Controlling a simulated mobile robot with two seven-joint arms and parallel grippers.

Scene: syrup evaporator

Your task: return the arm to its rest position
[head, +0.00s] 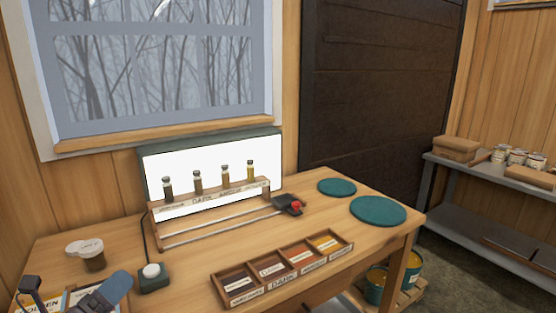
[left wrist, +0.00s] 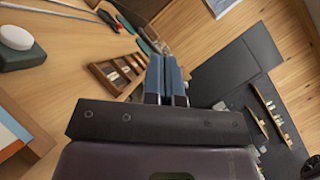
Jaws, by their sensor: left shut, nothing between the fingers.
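My left gripper (head: 116,285) shows at the lower left of the head view, by the table's front left corner. Its blue fingers also show in the left wrist view (left wrist: 165,75), pressed together with nothing between them. In the head view it is left of the green box with a white button (head: 151,275) and apart from the compartment tray (head: 235,298). Most of the left arm is outside the picture. My right gripper is in neither view.
A lit panel (head: 215,158) stands behind a wooden rack (head: 157,216) with several sample bottles. Two teal discs (head: 378,211) lie at the right. A grey shelf (head: 485,170) stands beyond.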

